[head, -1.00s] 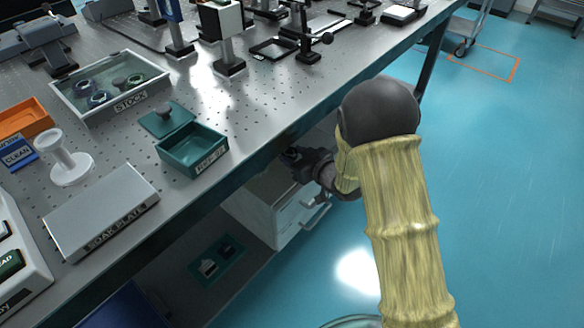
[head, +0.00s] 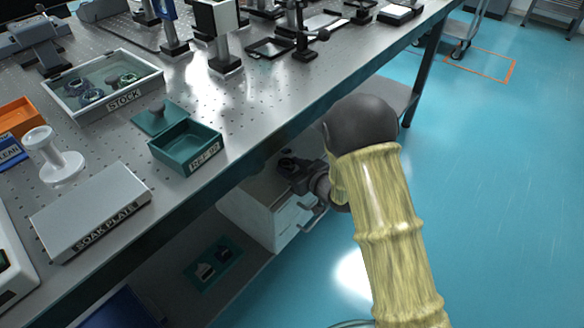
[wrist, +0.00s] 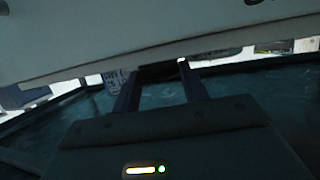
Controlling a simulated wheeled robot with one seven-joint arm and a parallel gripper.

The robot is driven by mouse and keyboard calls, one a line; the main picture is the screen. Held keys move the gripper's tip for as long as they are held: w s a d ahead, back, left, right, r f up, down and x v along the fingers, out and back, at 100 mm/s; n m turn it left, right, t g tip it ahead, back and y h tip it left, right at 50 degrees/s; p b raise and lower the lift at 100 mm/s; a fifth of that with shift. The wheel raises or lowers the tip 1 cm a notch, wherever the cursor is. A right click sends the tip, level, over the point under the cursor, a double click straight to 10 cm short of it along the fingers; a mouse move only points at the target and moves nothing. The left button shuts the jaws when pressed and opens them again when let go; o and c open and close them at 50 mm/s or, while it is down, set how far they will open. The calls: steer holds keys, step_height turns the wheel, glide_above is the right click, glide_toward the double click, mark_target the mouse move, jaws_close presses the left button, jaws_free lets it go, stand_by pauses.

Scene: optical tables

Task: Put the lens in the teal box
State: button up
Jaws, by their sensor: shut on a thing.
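The teal box (head: 187,150) stands open on the table near its front edge, with no lens visible inside. Its lid (head: 161,118), with a dark knob, lies just behind it. My gripper (head: 289,165) is below the table edge, right of the box, beside the top of a white drawer cabinet. In the wrist view my gripper (wrist: 160,84) has its two fingers around a small dark object (wrist: 158,72), mostly hidden; I cannot tell whether it is a lens. Ring-shaped lens pieces (head: 92,97) lie in the grey STOCK tray (head: 118,106).
A SOAK PLATE block (head: 92,207) and a white spool-shaped stand (head: 54,160) are left of the box. The white drawer cabinet (head: 266,217) stands under the table. Optical mounts (head: 222,40) fill the back. A pale edge (wrist: 150,40) crosses the wrist view closely above the fingers.

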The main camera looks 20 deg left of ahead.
steer(key=shift+f, duration=0.2)
steer(key=o, duration=1)
steer(key=shift+r, duration=0.1)
steer(key=shift+r, duration=0.2)
steer(key=p+v, duration=0.3)
steer(key=v, duration=0.9)
